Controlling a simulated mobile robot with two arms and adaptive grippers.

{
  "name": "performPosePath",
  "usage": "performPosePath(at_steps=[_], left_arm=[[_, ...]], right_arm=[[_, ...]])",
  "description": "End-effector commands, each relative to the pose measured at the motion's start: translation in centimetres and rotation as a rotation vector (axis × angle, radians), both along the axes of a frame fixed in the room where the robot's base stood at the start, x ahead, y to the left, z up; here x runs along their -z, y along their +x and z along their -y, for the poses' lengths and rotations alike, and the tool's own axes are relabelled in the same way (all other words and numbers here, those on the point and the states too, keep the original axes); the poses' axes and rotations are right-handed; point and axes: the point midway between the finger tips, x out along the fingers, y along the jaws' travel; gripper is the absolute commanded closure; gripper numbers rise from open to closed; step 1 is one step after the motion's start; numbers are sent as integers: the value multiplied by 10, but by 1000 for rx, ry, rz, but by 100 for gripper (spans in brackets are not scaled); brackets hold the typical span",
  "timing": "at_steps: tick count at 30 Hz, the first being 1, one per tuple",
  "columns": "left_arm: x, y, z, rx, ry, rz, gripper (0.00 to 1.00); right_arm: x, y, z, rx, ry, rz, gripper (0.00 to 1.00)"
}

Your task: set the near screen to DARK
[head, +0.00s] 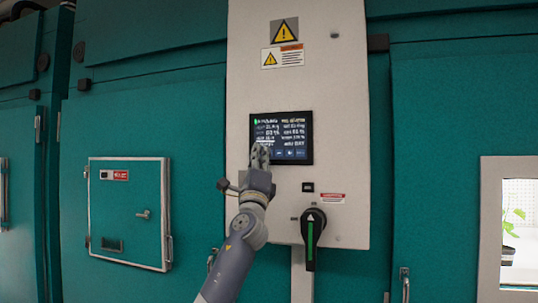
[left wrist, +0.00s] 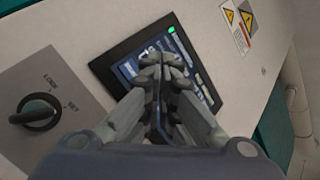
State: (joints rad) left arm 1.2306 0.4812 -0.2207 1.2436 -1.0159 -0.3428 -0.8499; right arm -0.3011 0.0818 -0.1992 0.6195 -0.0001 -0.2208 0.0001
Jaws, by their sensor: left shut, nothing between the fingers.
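The near screen (head: 283,138) is a dark panel with white and blue text rows, set in the pale control column. Its lower right line appears to end in DAY. Small buttons run along its bottom edge. My left gripper (head: 259,155) is shut and empty, its fingertips in front of the screen's lower left corner. In the left wrist view the shut fingertips (left wrist: 160,68) point at the screen (left wrist: 130,68) and hide its middle. I cannot tell whether they touch it. My right gripper is in neither view.
A black rotary handle with a green stripe (head: 311,240) sticks out below the screen. A LOCK/SET key switch (left wrist: 36,113) sits beside the screen in the left wrist view. Teal chamber doors (head: 450,120) flank the column. A small hatch (head: 128,213) is at left.

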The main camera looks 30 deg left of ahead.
Motion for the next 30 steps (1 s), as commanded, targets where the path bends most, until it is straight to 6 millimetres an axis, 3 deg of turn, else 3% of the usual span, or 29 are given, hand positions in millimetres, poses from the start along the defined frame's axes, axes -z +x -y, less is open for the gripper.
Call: performPosePath(at_steps=[30], left_arm=[[0,8,-2,0,0,0,100]], right_arm=[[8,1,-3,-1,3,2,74]])
